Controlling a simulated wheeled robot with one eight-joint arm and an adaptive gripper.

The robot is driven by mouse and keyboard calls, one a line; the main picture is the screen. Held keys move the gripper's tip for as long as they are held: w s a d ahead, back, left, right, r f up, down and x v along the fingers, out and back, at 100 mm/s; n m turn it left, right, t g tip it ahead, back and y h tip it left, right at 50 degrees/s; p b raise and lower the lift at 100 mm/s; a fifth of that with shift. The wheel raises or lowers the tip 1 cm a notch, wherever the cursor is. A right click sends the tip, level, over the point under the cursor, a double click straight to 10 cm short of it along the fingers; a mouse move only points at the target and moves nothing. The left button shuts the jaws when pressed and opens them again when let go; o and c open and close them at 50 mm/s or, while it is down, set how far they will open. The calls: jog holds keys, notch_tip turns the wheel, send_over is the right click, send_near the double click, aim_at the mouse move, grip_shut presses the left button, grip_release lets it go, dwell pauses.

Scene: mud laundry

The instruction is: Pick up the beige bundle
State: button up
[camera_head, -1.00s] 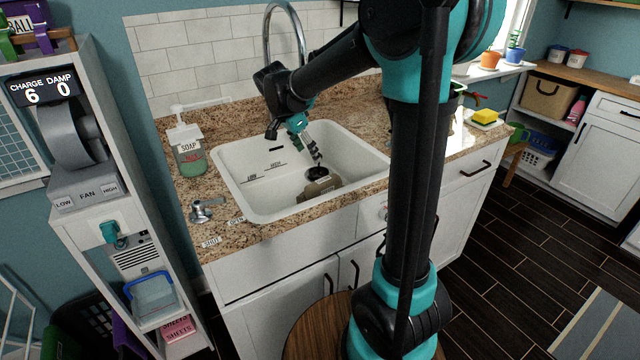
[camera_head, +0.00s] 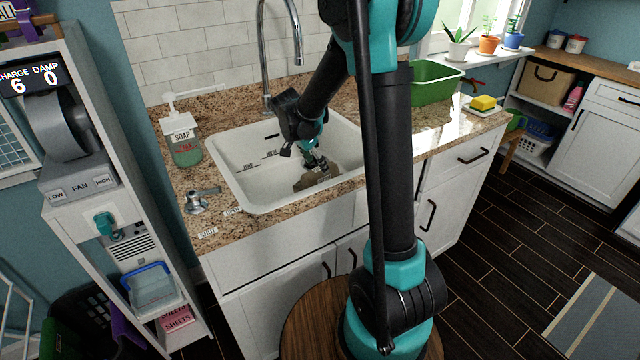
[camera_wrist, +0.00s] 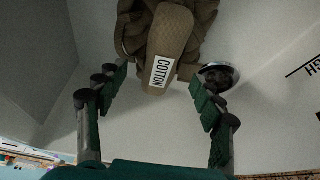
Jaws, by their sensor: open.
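The beige bundle (camera_head: 308,181) lies in the white sink basin (camera_head: 243,182). In the wrist view the bundle (camera_wrist: 190,35) is brownish cloth with a strap and a tag reading COTTON, at the top centre. My gripper (camera_wrist: 155,95) is open, its two green-padded fingers spread to the left and right just short of the bundle. In the head view my gripper (camera_head: 320,165) points down into the sink over the bundle and hides part of it. A dark round drain (camera_wrist: 218,76) shows near the right finger; I cannot tell whether the bundle touches it.
A soap bottle (camera_head: 184,140) stands left of the sink. The tall faucet (camera_head: 262,50) rises behind it. A tap lever (camera_head: 202,200) is at the front left. A green tub (camera_head: 434,84) and a yellow sponge (camera_head: 483,102) are on the right of the counter.

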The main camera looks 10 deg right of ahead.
aim_at(318, 169)
jog(key=x, duration=0.3)
jog(key=shift+w+d+f, duration=0.1)
jog(key=shift+w+f, duration=0.05)
jog(key=shift+f, duration=0.1)
jog(key=shift+w+d+f, duration=0.1)
jog(key=shift+d+f, duration=0.1)
jog(key=shift+f, duration=0.4)
jog(key=shift+f, duration=0.25)
jog(key=shift+c, duration=0.6)
grip_shut()
